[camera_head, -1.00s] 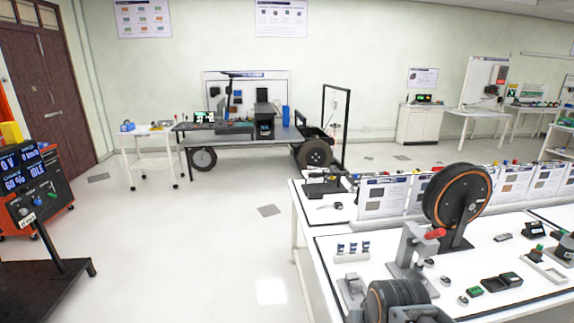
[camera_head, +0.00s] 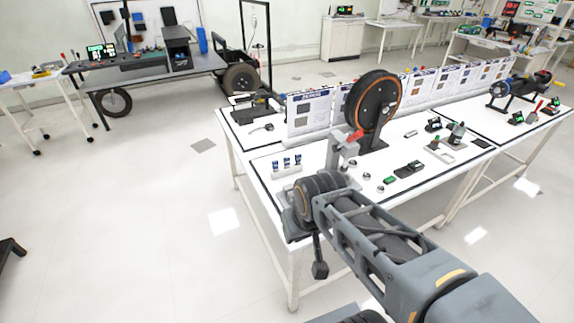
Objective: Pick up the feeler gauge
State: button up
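I cannot pick out the feeler gauge with certainty; the small tools on the white workbench (camera_head: 262,172) are too small to tell apart. My grey arm reaches in from the lower right and ends in a dark round joint over the bench's near left corner. I cannot make out my gripper's fingers. A dark bar with a block at its lower end (camera_head: 320,269) hangs below that joint at the bench front; I cannot tell what it belongs to.
A wheeled chassis rig (camera_head: 150,78) stands behind.

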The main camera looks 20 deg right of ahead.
aim_at(286, 160)
jog(key=u, duration=0.35)
jog(key=k, duration=0.5)
jog(key=u, duration=0.9)
jog(key=k, duration=0.75)
jog(key=u, duration=0.6)
jog(key=i, duration=1.75)
jog(key=z, duration=1.1)
jog(key=i, duration=1)
jog(key=z, duration=1.6)
jog(key=i, duration=0.4)
jog(key=z, duration=0.35)
